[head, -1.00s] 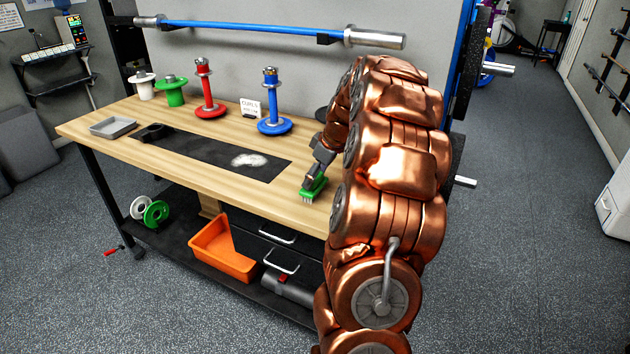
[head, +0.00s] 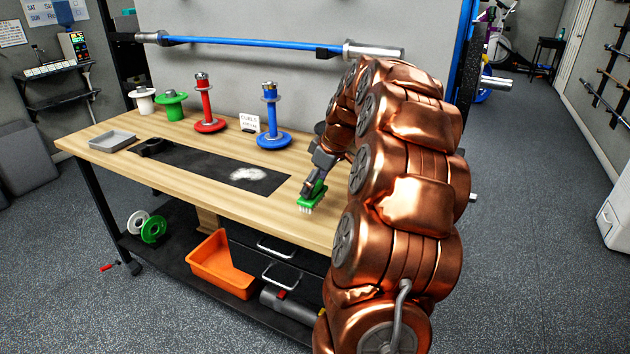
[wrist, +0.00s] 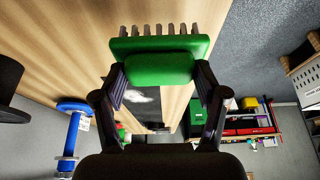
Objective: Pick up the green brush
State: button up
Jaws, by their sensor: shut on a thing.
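The green brush (head: 311,197) has a green body and pale bristles that point down in the head view. My gripper (head: 314,187) is shut on it above the right part of the wooden table (head: 215,185). In the wrist view, both fingers of my gripper (wrist: 160,85) press on the sides of the green brush (wrist: 158,66), with its bristles at the top of the picture. Whether the bristles touch the table or hang just above it I cannot tell. My arm hides the table's right end.
A black mat (head: 200,168) with a white powder patch (head: 248,175) lies left of the brush. Blue (head: 272,138), red (head: 207,122), green (head: 172,110) and white (head: 143,103) stands line the back. A grey tray (head: 112,141) sits at the left; an orange bin (head: 222,266) is below.

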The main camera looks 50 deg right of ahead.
jog(key=s+a+r+b, duration=0.1)
jog(key=s+a+b, duration=0.1)
jog(key=s+a, duration=0.7)
jog(key=shift+a+r, duration=0.15)
jog(key=shift+a, duration=0.05)
dwell(0.3)
